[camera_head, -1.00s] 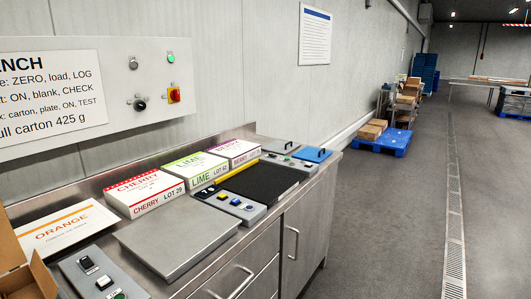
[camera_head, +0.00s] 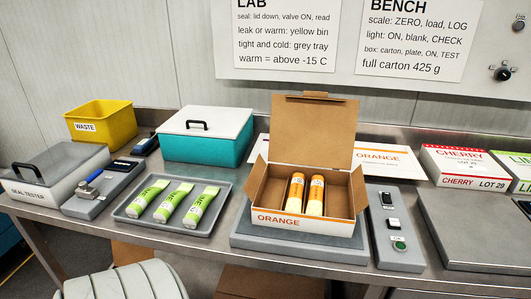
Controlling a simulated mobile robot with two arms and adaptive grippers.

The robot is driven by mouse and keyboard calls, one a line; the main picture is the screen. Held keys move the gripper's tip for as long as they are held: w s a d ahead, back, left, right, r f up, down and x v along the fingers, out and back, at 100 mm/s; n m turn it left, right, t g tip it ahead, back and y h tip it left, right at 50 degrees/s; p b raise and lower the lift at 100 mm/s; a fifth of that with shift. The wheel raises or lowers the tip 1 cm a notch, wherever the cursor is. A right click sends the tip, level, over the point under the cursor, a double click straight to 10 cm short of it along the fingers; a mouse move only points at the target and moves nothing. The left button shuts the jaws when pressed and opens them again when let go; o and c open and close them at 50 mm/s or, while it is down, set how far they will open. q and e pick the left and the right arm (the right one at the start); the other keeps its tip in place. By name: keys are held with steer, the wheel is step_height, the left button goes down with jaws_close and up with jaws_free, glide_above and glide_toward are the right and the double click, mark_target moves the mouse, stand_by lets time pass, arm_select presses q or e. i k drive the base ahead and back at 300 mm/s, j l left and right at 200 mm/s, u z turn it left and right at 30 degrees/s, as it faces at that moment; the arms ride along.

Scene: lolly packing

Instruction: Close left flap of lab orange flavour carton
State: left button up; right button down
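The orange flavour carton (camera_head: 290,219) stands open on a grey plate in the middle of the bench. Its tall back lid (camera_head: 313,130) is upright. Its left side flap (camera_head: 254,173) stands up and leans outward, and its right flap (camera_head: 358,188) also stands open. Two orange tubes (camera_head: 296,192) with pale ends lie side by side inside, with bare carton floor around them. Neither gripper shows in the view.
Left of the carton are a grey tray (camera_head: 125,213) with three green tubes, a seal tester (camera_head: 40,190), a teal box (camera_head: 205,145) and a yellow waste bin (camera_head: 103,133). A switch panel (camera_head: 396,258) sits close on the right, before cherry cartons (camera_head: 470,167).

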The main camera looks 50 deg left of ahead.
mark_target(251, 187)
steer(key=u, duration=1.35)
steer(key=z, duration=0.3)
